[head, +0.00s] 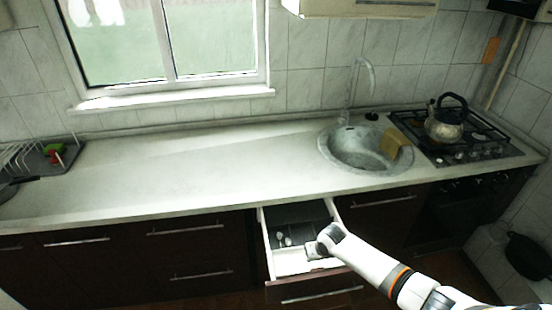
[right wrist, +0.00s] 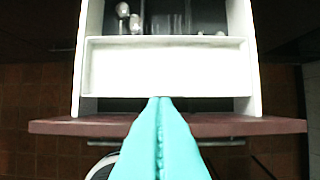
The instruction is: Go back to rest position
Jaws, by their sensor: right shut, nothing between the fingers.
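My right arm comes in from the lower right in the head view, and its gripper (head: 312,250) is over the front part of an open drawer (head: 266,245). In the right wrist view the two teal fingers of my right gripper (right wrist: 160,100) are pressed together with nothing between them. My left gripper is not in either view.
The drawer holds a few utensils (head: 284,241) at its back left. The long counter (head: 190,170) above is mostly clear. A sink (head: 350,150), a stove with a kettle (head: 446,122), and a dish rack (head: 40,158) stand along it. A dark pot (head: 528,252) is at lower right.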

